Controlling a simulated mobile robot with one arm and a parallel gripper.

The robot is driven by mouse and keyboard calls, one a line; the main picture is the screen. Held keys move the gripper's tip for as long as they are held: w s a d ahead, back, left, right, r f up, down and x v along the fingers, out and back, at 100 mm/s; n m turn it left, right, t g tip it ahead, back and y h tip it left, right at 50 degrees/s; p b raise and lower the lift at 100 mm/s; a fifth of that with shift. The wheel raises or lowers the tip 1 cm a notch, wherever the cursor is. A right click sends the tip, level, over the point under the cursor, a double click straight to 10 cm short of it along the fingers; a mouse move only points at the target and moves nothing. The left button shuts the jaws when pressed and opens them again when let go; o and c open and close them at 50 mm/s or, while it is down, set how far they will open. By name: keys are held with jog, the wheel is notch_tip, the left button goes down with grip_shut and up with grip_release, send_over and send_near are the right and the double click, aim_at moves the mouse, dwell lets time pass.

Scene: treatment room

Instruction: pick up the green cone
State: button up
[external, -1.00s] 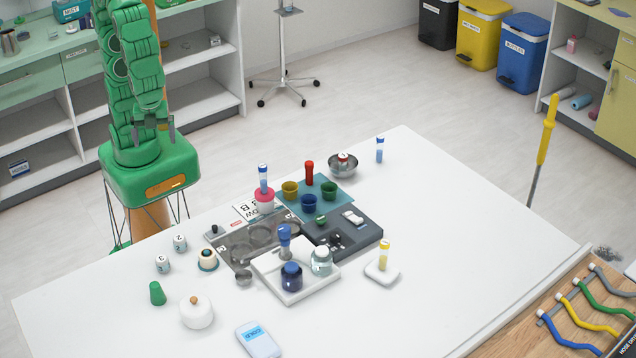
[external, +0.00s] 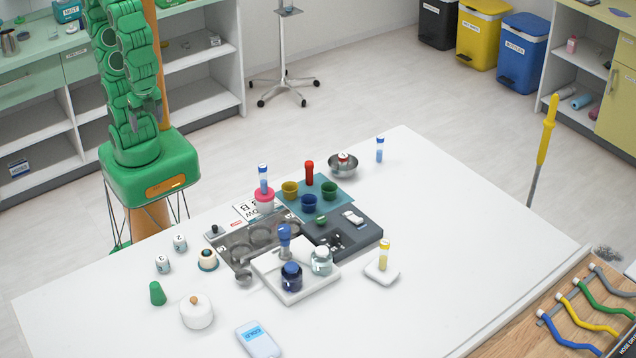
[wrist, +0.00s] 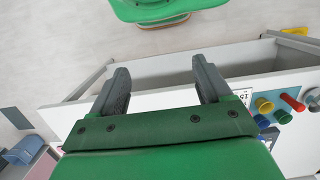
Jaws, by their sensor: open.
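The green cone (external: 157,293) stands on the white table near its left corner, its narrow end up, left of a white lidded pot. My gripper (external: 146,112) is far from it, above my green base and behind the table's far edge. In the wrist view my gripper (wrist: 160,70) is open, with two dark fingers spread apart and nothing between them. The cone does not show in the wrist view.
Around the cone are the white pot (external: 197,311) and a small labelled white jar (external: 163,264). A grey tray (external: 360,238), a white tray (external: 295,291) and several cups fill the table's middle. The table's right side is largely clear.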

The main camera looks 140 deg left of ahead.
jog(key=shift+c, duration=0.9)
